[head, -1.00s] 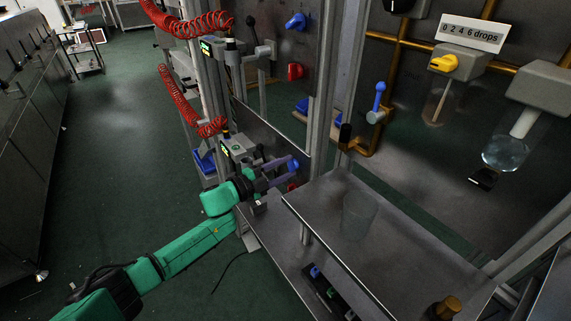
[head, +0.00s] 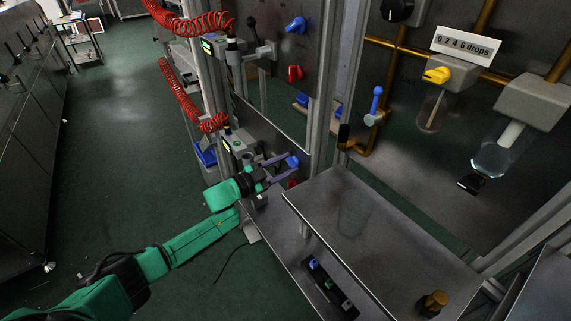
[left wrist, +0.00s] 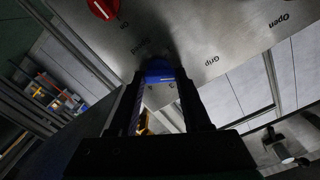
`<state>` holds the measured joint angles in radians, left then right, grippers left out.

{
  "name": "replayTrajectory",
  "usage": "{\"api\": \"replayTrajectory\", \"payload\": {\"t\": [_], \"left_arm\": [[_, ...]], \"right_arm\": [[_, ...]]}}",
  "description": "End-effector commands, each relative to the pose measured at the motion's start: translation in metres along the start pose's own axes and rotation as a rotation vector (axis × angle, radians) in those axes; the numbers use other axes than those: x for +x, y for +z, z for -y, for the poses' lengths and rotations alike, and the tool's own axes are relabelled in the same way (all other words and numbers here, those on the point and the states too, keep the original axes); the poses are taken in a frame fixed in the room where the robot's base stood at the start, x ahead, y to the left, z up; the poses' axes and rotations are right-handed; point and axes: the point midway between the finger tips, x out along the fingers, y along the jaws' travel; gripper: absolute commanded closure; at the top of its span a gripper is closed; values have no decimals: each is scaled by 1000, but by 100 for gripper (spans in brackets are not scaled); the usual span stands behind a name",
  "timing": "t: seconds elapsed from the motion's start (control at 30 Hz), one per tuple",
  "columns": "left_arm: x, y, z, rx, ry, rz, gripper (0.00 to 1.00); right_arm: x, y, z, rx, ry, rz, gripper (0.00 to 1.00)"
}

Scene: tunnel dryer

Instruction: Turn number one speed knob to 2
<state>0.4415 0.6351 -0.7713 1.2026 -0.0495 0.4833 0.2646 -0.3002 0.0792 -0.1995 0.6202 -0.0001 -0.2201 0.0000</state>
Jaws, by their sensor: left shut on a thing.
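A blue knob (head: 293,161) is on the lower grey panel, left of the metal shelf in the head view. My left gripper (head: 284,167) reaches it from the left, and its two purple fingers are shut on it. In the left wrist view the blue knob (left wrist: 160,72) sits between the dark fingertips (left wrist: 165,85), partly hidden by them. A label that seems to read "Speed" is printed beside it, with "Grip" and "Open" further right. Its pointer setting cannot be read. My right gripper is not in view.
A red knob (head: 292,184) is just below the blue one; it also shows in the left wrist view (left wrist: 103,8). An upper panel carries another blue knob (head: 296,25) and red knob (head: 295,73). A metal shelf (head: 400,248) with a clear beaker (head: 353,213) stands close on the right.

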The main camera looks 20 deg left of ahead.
Motion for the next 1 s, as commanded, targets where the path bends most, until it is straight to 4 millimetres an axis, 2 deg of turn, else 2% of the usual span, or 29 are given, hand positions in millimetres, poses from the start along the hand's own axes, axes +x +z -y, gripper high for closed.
{"api": "replayTrajectory", "payload": {"t": [0.4,0.43,0.5,0.83,1.0], "left_arm": [[0,1,-1,-9,1,3,100],[0,1,-1,-9,1,3,48],[0,1,-1,-8,1,3,22],[-1,1,0,-8,0,1,22],[-21,2,-1,-9,1,3,22]], "right_arm": [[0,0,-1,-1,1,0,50],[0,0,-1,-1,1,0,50],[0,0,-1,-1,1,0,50],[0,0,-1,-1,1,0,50],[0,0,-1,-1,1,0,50]]}}
